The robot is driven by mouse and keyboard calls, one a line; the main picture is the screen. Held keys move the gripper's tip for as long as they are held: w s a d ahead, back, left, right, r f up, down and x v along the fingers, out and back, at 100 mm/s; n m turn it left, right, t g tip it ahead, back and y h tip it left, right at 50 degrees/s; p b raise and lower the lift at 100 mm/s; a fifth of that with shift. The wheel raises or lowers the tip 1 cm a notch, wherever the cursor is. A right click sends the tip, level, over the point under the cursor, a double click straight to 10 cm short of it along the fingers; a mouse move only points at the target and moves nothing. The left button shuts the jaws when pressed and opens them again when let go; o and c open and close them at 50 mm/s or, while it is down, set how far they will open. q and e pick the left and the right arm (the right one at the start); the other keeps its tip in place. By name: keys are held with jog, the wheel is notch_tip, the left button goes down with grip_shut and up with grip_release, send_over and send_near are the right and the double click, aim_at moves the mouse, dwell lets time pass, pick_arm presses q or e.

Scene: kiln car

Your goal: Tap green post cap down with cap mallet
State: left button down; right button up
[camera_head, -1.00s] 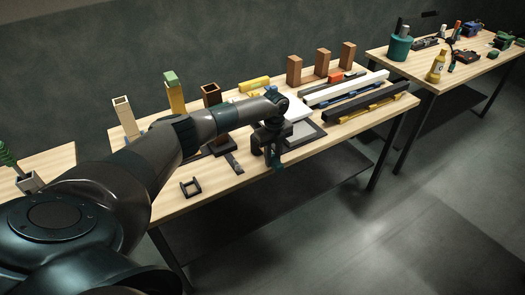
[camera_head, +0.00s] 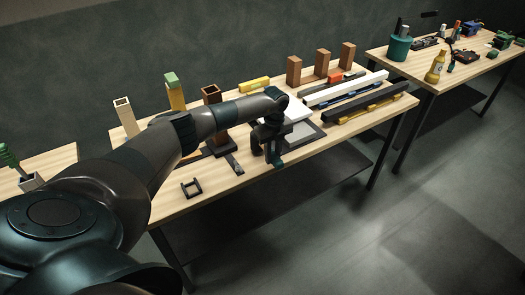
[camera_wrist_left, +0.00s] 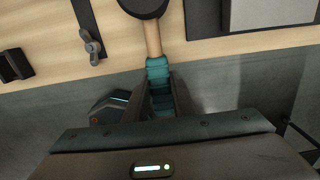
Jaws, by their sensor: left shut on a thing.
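The green post cap (camera_head: 171,78) sits on top of a yellow post (camera_head: 176,98) at the back left of the long table in the head view. My left gripper (camera_head: 275,158) is at the table's front edge, well to the right of that post and nearer me. In the left wrist view, my left gripper (camera_wrist_left: 160,92) is shut on the teal grip of the cap mallet (camera_wrist_left: 153,38). The mallet's wooden shaft points away from the jaws to a dark round head, cut off by the top edge. My right gripper is not in view.
An open-topped pale post (camera_head: 124,112) and a brown post (camera_head: 211,95) flank the yellow post. A dark strap-like part (camera_head: 234,163) and a small black frame (camera_head: 191,188) lie near the front edge. White and black bars (camera_head: 347,88) fill the right side.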

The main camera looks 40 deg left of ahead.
pick_arm(q)
jog(key=shift+r, duration=0.15)
jog(key=shift+r+p, duration=1.5)
jog(key=shift+r, duration=0.35)
jog(key=shift+r+p, duration=0.45)
jog(key=shift+r, duration=0.1)
jog(key=shift+r+p, duration=1.75)
jog(key=shift+r, duration=0.75)
